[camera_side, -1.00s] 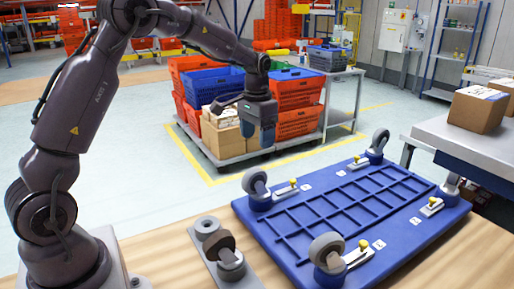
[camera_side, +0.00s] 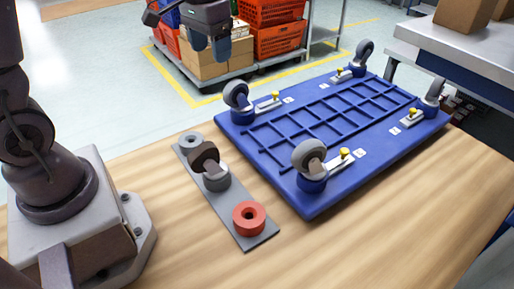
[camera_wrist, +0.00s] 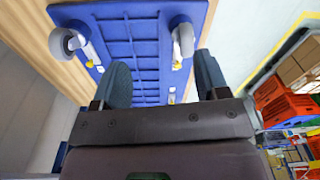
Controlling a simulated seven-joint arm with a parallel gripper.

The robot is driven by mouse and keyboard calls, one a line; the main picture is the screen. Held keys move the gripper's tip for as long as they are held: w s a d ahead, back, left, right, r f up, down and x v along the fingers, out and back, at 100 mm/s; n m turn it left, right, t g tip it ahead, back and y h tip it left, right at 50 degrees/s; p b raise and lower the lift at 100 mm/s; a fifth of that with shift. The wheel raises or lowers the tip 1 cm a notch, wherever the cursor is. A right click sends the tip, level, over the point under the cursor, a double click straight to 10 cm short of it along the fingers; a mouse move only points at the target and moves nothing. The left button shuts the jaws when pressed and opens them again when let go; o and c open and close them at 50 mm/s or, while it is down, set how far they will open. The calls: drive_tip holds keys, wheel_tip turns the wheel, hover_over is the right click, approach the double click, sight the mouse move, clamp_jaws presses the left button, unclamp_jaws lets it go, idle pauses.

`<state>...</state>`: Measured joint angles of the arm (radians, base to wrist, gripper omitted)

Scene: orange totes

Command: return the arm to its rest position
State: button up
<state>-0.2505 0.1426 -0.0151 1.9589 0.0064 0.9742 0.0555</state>
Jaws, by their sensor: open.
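My gripper (camera_side: 209,46) hangs at the top of the side view, beyond the far left corner of the blue platform. Its two blue-grey fingers are apart, with nothing between them. In the wrist view, my gripper (camera_wrist: 163,80) shows its fingers spread, with the platform visible beyond. The upper part of my arm is outside the side view.
A blue platform (camera_side: 325,127) with upturned casters lies on the wooden table (camera_side: 370,225). Left of it, a grey plate (camera_side: 262,233) holds a caster (camera_side: 213,172) and a red ring (camera_side: 249,219). Orange totes (camera_side: 280,41) and cardboard boxes (camera_side: 203,62) stand behind.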

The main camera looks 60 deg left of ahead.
drive_tip(key=s+d+r+m+t, duration=0.1)
drive_tip(key=s+d+r+t, duration=0.1)
drive_tip(key=s, duration=0.5)
drive_tip(key=s+d+r+m+t, duration=0.1)
drive_tip(key=s+d+r+t, duration=0.1)
drive_tip(key=s+d+r, duration=0.2)
drive_tip(key=shift+s+d+r+t, duration=0.4)
drive_tip(key=shift+s+d, duration=0.75)
drive_tip(key=shift+s, duration=0.75)
